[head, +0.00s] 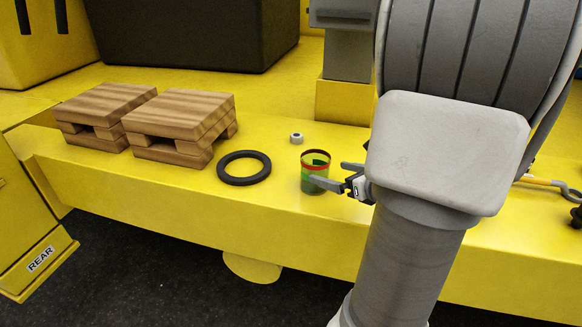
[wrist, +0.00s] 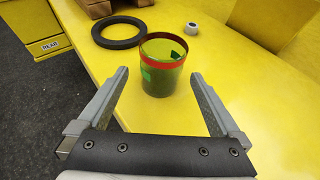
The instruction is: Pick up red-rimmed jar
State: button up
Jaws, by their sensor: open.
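The red-rimmed jar (head: 315,174) is a green, see-through cylinder with a red band near its top. It stands upright on the yellow ledge, right of the black ring. My gripper (head: 333,174) is open beside it, on the jar's right in the head view, with one finger passing in front of the jar. In the wrist view the jar (wrist: 163,66) stands just ahead of the fingertips, roughly centred between the two spread fingers of my gripper (wrist: 160,73). Whether a finger touches the jar is unclear.
A black ring (head: 244,168) lies flat left of the jar. A small white ring-shaped part (head: 296,138) sits behind it. Two wooden pallet-like blocks (head: 183,122) (head: 104,112) stand further left. The yellow ledge (head: 270,213) drops off at its front edge.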

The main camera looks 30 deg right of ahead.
aim_at(323, 171)
jog(key=x, duration=0.6)
jog(key=shift+f+b, duration=0.1)
jog(key=shift+b, duration=0.2)
jog(key=x, duration=0.5)
jog(key=shift+d+f+b, duration=0.15)
jog(key=shift+f+b, duration=0.1)
jog(key=shift+b, duration=0.05)
jog(key=c, duration=1.2)
jog(key=shift+c, duration=0.2)
